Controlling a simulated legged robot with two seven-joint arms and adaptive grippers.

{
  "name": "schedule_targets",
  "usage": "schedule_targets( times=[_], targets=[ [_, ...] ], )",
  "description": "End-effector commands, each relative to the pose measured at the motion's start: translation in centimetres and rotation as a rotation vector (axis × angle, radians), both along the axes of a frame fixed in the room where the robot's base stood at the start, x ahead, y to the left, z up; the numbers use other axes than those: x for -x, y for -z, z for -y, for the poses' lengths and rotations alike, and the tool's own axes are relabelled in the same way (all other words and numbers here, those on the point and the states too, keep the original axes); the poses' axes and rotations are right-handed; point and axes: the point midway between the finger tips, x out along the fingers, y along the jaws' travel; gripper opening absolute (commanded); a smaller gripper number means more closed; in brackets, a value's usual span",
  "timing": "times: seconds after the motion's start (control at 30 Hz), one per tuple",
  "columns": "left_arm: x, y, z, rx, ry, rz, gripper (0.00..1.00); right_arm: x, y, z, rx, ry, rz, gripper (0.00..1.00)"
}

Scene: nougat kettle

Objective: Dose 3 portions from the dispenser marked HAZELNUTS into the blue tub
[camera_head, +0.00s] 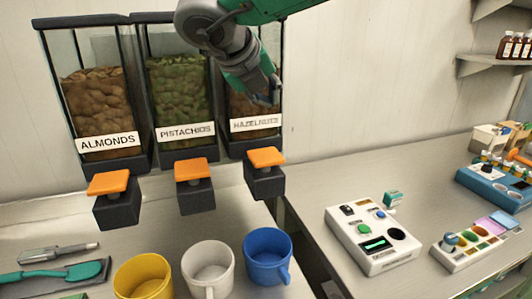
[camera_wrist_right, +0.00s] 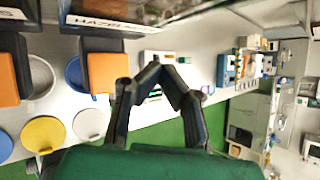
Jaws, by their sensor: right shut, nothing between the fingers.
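The dispenser marked HAZELNUTS (camera_head: 235,108) is the rightmost of a row of three in the head view. Its orange push-plate (camera_head: 265,157) sits on a dark block below the label; this plate also shows in the wrist view (camera_wrist_right: 104,72). The blue tub (camera_head: 268,258) stands upright on the counter below that block, and its visible inside is plain blue. In the wrist view the tub (camera_wrist_right: 73,75) is partly hidden. My right gripper (camera_head: 270,93) is shut and empty, high in front of the hazelnut container and above its plate. My left gripper is out of view.
The ALMONDS (camera_head: 108,142) and PISTACHIOS (camera_head: 186,132) dispensers stand to the left. A yellow tub (camera_head: 143,277) and a white tub (camera_head: 208,268) stand beside the blue one. A green spatula (camera_head: 60,277) lies at left. A white device (camera_head: 375,235) stands on the right counter.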

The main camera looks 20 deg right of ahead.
Motion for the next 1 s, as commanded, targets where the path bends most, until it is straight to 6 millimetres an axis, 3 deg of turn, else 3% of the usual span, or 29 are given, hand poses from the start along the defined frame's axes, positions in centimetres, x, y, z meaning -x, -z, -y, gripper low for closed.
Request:
schedule_targets(
  times=[0.27,0.8,1.0],
  targets=[
    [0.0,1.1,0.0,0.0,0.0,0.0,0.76,-0.2,1.5,-0.2,0.002,-0.001,-0.003,0.0],
    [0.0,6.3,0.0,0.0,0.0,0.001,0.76,-0.2,8.4,0.0,0.0,-0.001,-0.002,0.0],
    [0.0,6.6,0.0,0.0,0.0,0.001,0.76,-0.1,9.0,-0.2,0.002,0.0,-0.002,0.0]
  ],
)
